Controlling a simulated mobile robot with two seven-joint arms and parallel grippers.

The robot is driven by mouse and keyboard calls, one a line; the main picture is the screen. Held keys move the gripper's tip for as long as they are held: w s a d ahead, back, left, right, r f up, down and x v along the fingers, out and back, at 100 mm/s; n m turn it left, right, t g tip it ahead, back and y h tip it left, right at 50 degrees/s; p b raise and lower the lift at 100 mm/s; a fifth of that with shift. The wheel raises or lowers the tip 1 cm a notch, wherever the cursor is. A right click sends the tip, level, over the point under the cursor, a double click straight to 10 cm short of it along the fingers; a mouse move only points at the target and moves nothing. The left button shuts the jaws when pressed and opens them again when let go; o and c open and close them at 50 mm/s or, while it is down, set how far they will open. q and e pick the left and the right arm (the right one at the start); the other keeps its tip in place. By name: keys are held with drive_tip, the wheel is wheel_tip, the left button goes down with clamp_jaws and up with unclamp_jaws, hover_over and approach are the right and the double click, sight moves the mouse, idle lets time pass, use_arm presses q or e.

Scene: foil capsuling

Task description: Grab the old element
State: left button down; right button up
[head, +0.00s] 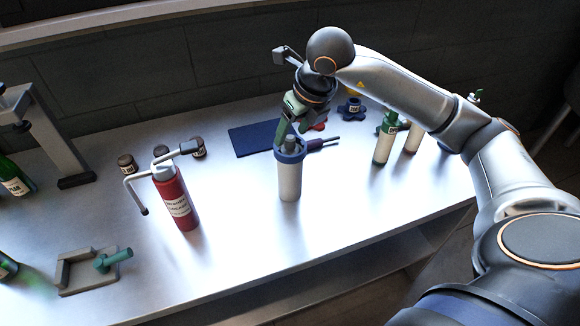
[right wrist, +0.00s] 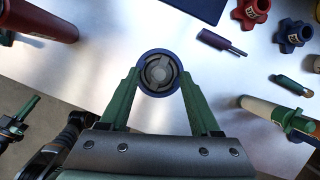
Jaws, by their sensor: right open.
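A white upright cylinder with a blue collar (head: 289,185) stands mid-table in the head view. A grey round top, apparently the old element (right wrist: 159,72), sits inside the blue ring in the right wrist view. In the head view it pokes a little above the collar (head: 291,145). My right gripper (right wrist: 159,76) is open, its green fingers on either side of the ring; whether they touch it I cannot tell. In the head view my right gripper (head: 284,134) is just above the collar. Part of what looks like my left gripper (right wrist: 22,118) shows at the lower left of the wrist view.
A red labelled canister (head: 175,203) with a bent handle stands to the left. Green-topped cylinders (head: 384,145) stand right.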

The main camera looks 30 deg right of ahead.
drive_tip(key=shift+w+f, duration=0.2)
drive_tip(key=shift+f, duration=0.25)
clamp_jaws()
idle(1.1)
